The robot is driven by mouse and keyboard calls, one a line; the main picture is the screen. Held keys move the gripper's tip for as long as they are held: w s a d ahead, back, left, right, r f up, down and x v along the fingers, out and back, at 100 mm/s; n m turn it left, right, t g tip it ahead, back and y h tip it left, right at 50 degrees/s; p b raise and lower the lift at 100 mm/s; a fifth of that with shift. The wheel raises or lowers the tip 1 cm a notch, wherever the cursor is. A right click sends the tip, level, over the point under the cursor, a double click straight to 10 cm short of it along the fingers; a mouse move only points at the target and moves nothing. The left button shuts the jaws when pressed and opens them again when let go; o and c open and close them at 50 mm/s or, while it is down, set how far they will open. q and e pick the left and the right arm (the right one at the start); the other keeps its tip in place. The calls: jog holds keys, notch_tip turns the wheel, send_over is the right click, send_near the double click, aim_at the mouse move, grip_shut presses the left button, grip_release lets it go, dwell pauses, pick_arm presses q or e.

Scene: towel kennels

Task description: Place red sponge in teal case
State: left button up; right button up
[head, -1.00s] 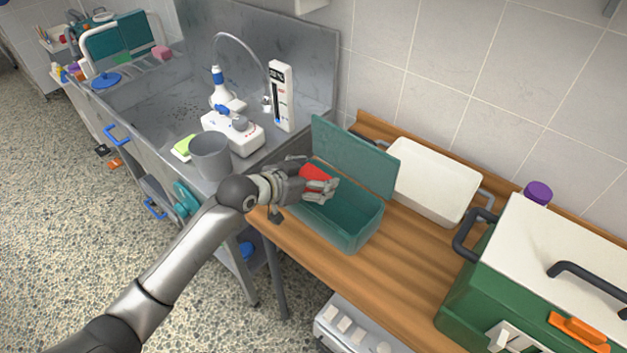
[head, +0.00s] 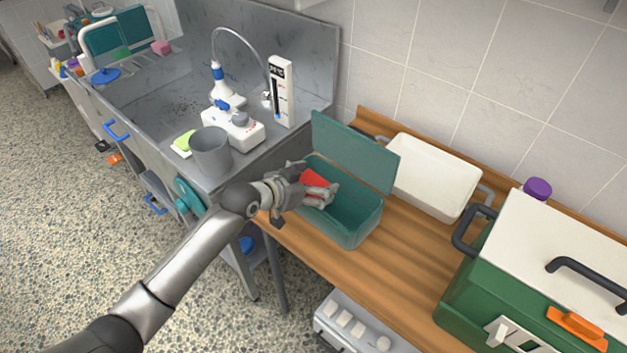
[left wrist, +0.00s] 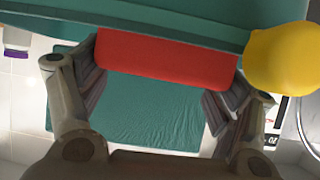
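The teal case (head: 352,229) stands on the wooden counter with its lid (head: 352,155) raised at the back. My left gripper (head: 318,189) is over the left part of the case opening. The red sponge (head: 313,180) is between its fingers, low at the case mouth. In the left wrist view the sponge (left wrist: 165,62) spans between the two fingers, which meet its ends, and a teal edge (left wrist: 130,25) covers part of it. Whether it touches the case floor is hidden. My right gripper is not in view.
A white bin (head: 432,180) stands right of the case, and a green box with a white lid (head: 560,255) farther right. A grey cup (head: 210,152) is on the sink edge at left. A yellow rounded thing (left wrist: 285,60) shows in the left wrist view.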

pick_arm(q)
jog(key=shift+o, duration=1)
jog(key=shift+r+p, duration=0.35)
jog(key=shift+r, duration=0.25)
jog(key=b+v, duration=0.2)
jog(key=v, duration=1)
